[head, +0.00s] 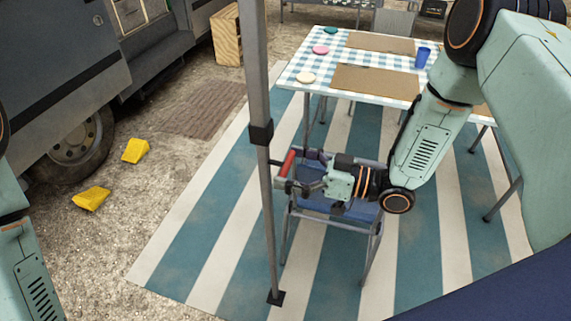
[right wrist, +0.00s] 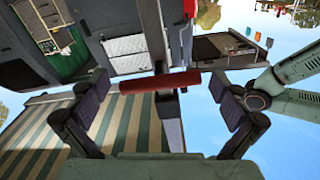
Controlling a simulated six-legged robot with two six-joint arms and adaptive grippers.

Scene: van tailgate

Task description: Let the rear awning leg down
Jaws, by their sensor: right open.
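The grey awning leg (head: 255,70) stands nearly upright in the middle of the head view. A black collar (head: 261,133) is around it, and its dark foot (head: 275,298) is on the striped mat. A red handle (head: 288,162) is beside the leg, below the collar. My right gripper (head: 288,178) is open at the handle. In the right wrist view, the red handle (right wrist: 160,82) lies crosswise ahead of the gap between the spread fingers (right wrist: 160,115); I cannot tell whether they touch it. Only part of my left arm shows at the left edge; its gripper is out of view.
A blue folding chair (head: 335,208) stands just behind my right gripper. A table with a checked cloth (head: 300,75) is farther back, with a blue cup (head: 422,57). The van's wheel (head: 75,150) and yellow chocks (head: 92,199) are at left. The striped mat (head: 200,235) is clear in front.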

